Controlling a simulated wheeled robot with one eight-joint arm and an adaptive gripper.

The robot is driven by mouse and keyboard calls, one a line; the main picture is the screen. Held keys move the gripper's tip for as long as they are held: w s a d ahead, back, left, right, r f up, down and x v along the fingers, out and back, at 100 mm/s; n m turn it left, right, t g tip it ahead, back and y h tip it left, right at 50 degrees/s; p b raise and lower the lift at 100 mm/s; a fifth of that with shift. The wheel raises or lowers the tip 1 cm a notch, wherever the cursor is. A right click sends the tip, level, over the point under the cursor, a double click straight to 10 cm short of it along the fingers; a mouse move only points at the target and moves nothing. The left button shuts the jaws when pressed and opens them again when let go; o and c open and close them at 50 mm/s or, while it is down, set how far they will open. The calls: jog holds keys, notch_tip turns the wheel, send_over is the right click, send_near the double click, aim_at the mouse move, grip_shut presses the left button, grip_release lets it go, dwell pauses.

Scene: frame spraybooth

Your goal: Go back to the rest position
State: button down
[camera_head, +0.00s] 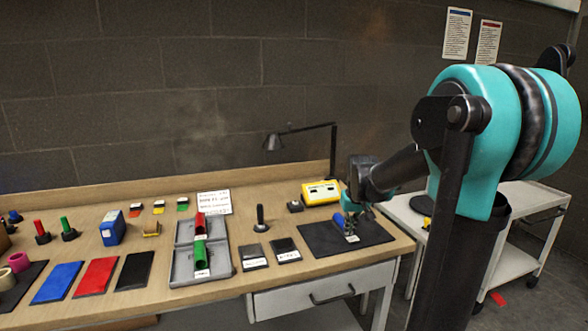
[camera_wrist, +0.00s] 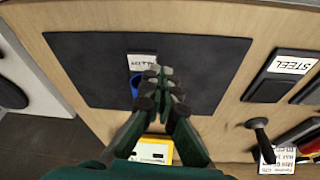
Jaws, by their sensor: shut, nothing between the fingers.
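My gripper (camera_head: 354,222) is low over the dark mat (camera_head: 318,240) at the right end of the bench. In the wrist view my gripper (camera_wrist: 161,80) has its fingers together with nothing between them. A blue piece (camera_head: 339,220) lies on the mat beside the fingers. It also shows in the wrist view (camera_wrist: 135,86), partly hidden behind the fingers. A white label (camera_wrist: 142,62) is on the mat by the fingertips. I cannot tell whether the fingers touch the blue piece.
A yellow box (camera_head: 321,192) stands behind the mat, near a lamp (camera_head: 272,143). A grey tray (camera_head: 182,267) holds red and green pieces. Two dark labelled pads (camera_head: 285,250) and an upright black handle (camera_head: 260,220) lie between. A white cart (camera_head: 516,205) stands right.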

jog(key=s+f, duration=0.5)
jog(key=s, duration=0.6)
jog(key=s+d+f+m, duration=0.1)
jog(key=s+f, duration=0.5)
jog(key=s, duration=0.6)
jog(key=shift+s+t, duration=0.2)
jog(key=shift+t, duration=0.2)
jog(key=shift+f, duration=0.1)
